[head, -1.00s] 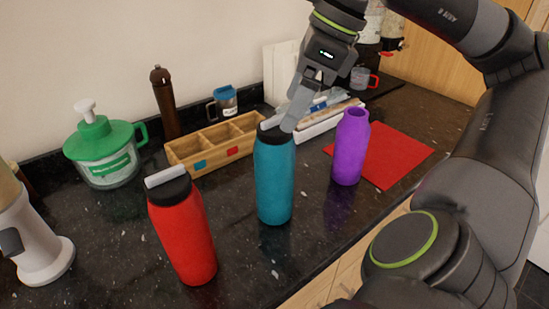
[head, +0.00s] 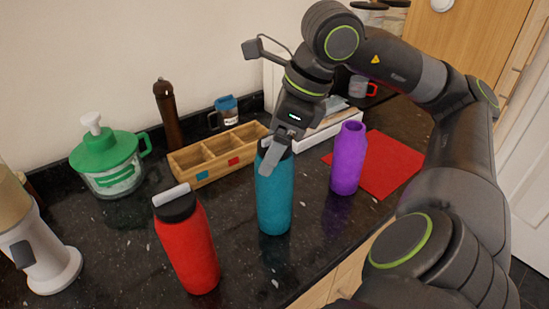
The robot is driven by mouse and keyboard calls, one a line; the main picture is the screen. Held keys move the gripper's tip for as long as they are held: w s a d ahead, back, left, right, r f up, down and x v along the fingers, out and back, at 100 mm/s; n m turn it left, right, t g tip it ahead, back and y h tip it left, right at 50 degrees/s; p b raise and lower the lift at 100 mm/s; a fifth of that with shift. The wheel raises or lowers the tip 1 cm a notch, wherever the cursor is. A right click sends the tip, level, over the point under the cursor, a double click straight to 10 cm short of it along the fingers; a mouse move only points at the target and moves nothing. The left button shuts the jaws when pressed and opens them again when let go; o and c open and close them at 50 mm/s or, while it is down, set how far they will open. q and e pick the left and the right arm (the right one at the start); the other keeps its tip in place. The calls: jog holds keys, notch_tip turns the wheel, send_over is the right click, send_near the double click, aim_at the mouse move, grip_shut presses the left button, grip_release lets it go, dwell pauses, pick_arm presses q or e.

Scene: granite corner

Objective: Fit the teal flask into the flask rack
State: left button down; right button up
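The teal flask (head: 274,205) stands upright on the dark counter in the middle of the head view. My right gripper (head: 270,158) comes down from above at its top. One finger lies in front of the flask's neck and upper body; the other finger is mostly hidden, so I cannot tell whether they grip. The flask rack (head: 205,174) is a wooden box with compartments and blue and red marks on its front, behind and left of the teal flask. Its compartments look empty. My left gripper is not in view.
A red flask (head: 188,245) stands at front left and a purple flask (head: 347,165) at right, by a red mat (head: 395,163). A white appliance (head: 40,245) is at far left.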

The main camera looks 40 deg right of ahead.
jog(key=shift+c, duration=0.5)
jog(key=c, duration=1.6)
jog(key=shift+r, duration=0.1)
